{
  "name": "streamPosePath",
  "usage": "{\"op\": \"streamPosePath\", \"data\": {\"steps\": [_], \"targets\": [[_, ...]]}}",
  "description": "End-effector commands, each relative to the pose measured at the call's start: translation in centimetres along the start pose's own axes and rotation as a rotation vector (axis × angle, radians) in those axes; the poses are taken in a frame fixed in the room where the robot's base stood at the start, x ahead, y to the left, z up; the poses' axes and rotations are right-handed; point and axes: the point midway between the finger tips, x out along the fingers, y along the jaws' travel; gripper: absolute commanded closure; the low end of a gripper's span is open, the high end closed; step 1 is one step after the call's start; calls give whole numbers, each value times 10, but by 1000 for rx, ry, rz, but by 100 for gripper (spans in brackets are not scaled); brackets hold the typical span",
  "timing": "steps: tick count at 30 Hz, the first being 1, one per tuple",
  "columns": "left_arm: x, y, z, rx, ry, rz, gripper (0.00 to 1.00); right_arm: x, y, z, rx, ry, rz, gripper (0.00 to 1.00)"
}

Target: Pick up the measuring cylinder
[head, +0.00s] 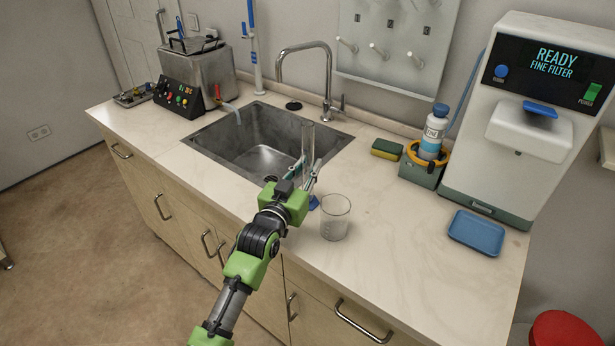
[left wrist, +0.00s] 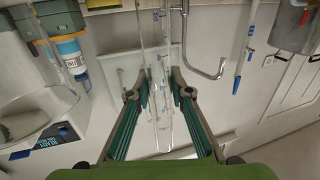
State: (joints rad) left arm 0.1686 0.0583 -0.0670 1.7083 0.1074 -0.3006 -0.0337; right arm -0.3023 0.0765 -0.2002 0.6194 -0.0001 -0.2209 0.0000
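The measuring cylinder (head: 308,140) is tall, clear and upright, with a blue foot (head: 313,203) that appears to be on the counter just in front of the sink. My left gripper (head: 305,172) has one finger on each side of its middle. In the left wrist view the graduated clear tube (left wrist: 158,85) runs between the fingertips of the left gripper (left wrist: 160,88). The fingers are very near the glass, but I cannot tell whether they press on it. My right gripper is out of view.
A glass beaker (head: 335,217) stands close to the right of the cylinder. The sink (head: 262,157) and tap (head: 328,75) lie behind. A blue tray (head: 477,232), a sponge (head: 386,149) and a white machine (head: 535,120) are to the right. The front right counter is clear.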

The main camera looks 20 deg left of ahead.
Motion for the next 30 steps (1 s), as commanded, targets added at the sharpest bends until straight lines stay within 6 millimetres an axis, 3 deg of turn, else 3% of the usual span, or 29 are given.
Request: {"op": "streamPosePath", "data": {"steps": [11, 17, 26, 30], "targets": [[0, 0, -4, 1, 1, 0, 100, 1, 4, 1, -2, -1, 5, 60], [0, 0, -30, 0, 8, 0, 100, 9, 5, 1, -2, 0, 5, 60], [-50, 15, -94, -1, 7, 0, 100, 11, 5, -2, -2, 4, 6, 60], [-77, 24, -103, -2, 1, 1, 100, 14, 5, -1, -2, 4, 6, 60]]}}
